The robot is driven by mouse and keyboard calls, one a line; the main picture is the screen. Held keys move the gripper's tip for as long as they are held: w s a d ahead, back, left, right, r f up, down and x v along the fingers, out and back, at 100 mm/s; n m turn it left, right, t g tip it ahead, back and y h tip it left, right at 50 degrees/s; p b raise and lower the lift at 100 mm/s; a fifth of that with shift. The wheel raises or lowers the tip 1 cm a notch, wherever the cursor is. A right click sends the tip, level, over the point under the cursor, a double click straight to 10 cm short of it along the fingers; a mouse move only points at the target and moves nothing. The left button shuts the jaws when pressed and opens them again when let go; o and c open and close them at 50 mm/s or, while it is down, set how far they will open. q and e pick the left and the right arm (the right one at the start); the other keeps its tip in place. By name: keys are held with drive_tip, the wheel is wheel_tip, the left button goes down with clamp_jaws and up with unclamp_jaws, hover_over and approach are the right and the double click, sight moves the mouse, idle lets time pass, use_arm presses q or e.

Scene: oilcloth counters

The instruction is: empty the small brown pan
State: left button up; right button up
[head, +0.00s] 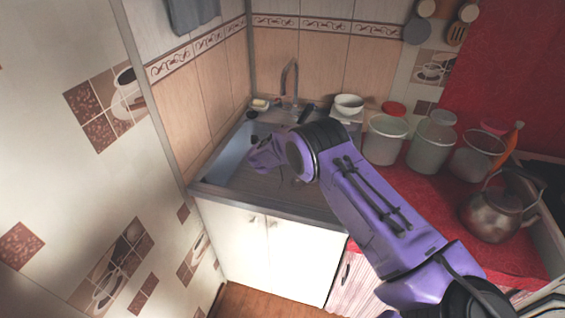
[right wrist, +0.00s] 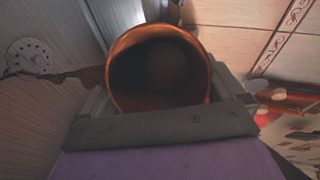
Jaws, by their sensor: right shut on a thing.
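The small brown pan (right wrist: 157,45) shows in the right wrist view with its round copper-brown rim and dark mouth turned towards the camera. A dim round shape shows inside it, too dark to make out. My right gripper (right wrist: 160,98) is shut on the pan. In the head view my right arm reaches in from the right, and the right gripper (head: 264,153) is over the sink (head: 232,150). The pan cannot be made out there, hidden by the arm and gripper. My left gripper is not in view.
A drain (right wrist: 30,55) shows at the left of the wrist view. A tap (head: 289,80) and a white bowl (head: 348,104) stand behind the sink. Several canisters (head: 385,140) and a kettle (head: 492,212) stand on the red oilcloth at right. A tiled wall closes the left side.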

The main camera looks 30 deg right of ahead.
drive_tip(key=shift+a+r+n+t+h+b, duration=0.2)
drive_tip(key=shift+h+b, duration=0.3)
drive_tip(key=shift+b, duration=0.3)
drive_tip(key=shift+a+r+n+t+h+b, duration=0.15)
drive_tip(key=shift+h+b, duration=0.35)
drive_tip(key=shift+b, duration=0.25)
drive_tip(key=shift+s, duration=0.15)
